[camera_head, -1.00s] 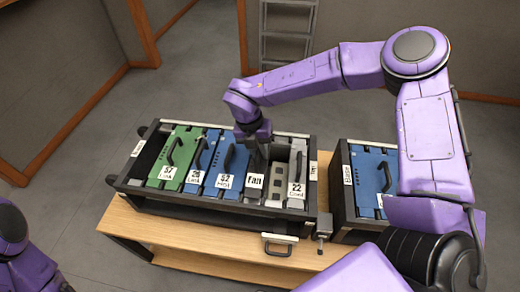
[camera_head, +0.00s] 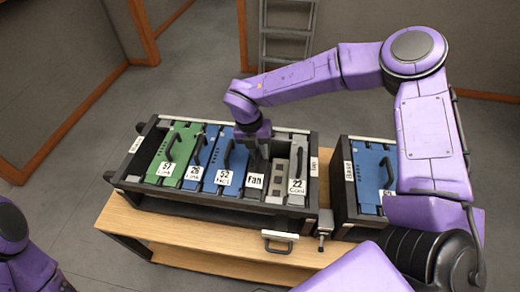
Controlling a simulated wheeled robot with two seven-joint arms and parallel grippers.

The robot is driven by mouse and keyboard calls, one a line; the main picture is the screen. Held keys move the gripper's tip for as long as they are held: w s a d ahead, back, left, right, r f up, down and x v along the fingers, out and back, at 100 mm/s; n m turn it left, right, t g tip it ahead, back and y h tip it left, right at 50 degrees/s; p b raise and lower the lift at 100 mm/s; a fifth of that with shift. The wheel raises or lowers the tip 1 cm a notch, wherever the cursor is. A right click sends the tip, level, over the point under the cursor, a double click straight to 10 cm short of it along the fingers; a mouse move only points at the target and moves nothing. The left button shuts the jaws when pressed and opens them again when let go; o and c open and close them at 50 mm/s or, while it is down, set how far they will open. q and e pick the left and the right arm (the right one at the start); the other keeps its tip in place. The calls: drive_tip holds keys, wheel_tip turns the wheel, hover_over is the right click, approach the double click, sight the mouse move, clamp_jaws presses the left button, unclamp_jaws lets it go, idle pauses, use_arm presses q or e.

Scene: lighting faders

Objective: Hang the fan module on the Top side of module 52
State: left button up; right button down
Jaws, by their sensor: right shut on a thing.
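The fan module (camera_head: 255,181), marked by a white "Fan" label, is in the open dark rack (camera_head: 222,203) on the bench. My right gripper (camera_head: 258,155) reaches down from above and is shut on it; the fingers are dark and partly hidden, and the arm covers its far end. Module 52 (camera_head: 229,160) is the blue panel with a black handle directly to the fan module's left. Whether the two touch cannot be told. Only part of my left arm shows at the lower left; its gripper is out of view.
A green module 57 (camera_head: 180,150) and another blue module (camera_head: 203,158) stand further left in the rack. A grey strip with holes (camera_head: 279,180) and grey module 22 (camera_head: 299,165) are right of the fan. A second rack (camera_head: 345,190) stands right.

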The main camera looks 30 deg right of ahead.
drive_tip(key=shift+f, duration=0.15)
drive_tip(key=c, duration=0.9)
unclamp_jaws()
drive_tip(key=shift+c, duration=0.2)
wheel_tip(320, 180, up, 10)
drive_tip(key=w+a+b, duration=0.1)
drive_tip(key=a+b, duration=0.1)
wheel_tip(320, 180, up, 8)
drive_tip(key=p, duration=0.6)
hover_over(252, 158)
drive_tip(key=shift+f, duration=0.3)
